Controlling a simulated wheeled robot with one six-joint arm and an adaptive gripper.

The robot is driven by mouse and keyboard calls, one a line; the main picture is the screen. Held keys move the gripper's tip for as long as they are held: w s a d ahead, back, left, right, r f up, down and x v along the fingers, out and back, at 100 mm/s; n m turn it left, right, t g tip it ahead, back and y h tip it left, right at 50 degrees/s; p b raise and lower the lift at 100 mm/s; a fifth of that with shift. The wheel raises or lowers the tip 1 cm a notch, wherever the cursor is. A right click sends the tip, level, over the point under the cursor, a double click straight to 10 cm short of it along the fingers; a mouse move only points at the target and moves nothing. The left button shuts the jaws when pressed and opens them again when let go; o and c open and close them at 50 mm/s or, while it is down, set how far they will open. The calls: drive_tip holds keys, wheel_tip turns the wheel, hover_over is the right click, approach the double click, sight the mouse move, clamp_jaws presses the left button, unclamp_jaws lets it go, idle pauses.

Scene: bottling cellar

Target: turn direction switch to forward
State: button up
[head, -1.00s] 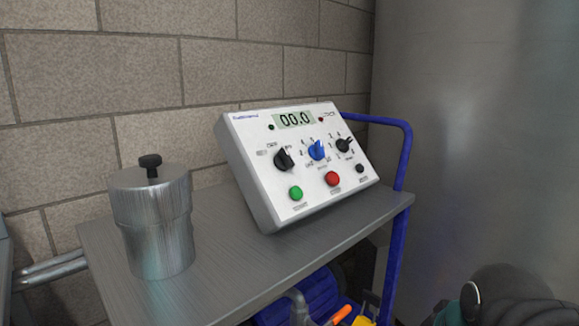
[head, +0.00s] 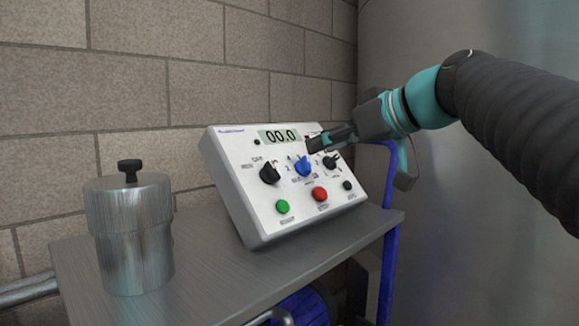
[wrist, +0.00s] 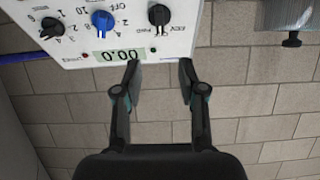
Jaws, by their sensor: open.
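The direction switch is the black knob at the left of the white control box's front (head: 270,173). In the wrist view, where the panel appears upside down, this knob (wrist: 159,17) has REV and FWD lettering beside it. I cannot tell surely which mark it points to. My gripper (head: 322,143) is in front of the upper right part of the panel in the head view, apart from the switch. In the wrist view my gripper (wrist: 159,65) is open and empty, its fingers spread below the switch in the picture.
The panel also has a blue knob (head: 303,166), another black knob (head: 331,161), a green button (head: 283,207) and a red button (head: 320,194). A metal canister (head: 130,235) stands left on the grey cart top (head: 215,290). A block wall (head: 130,95) is behind.

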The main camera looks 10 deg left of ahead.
sight(273, 166)
drive_tip(key=x, duration=1.4)
drive_tip(key=shift+s+d+f, duration=0.1)
clamp_jaws()
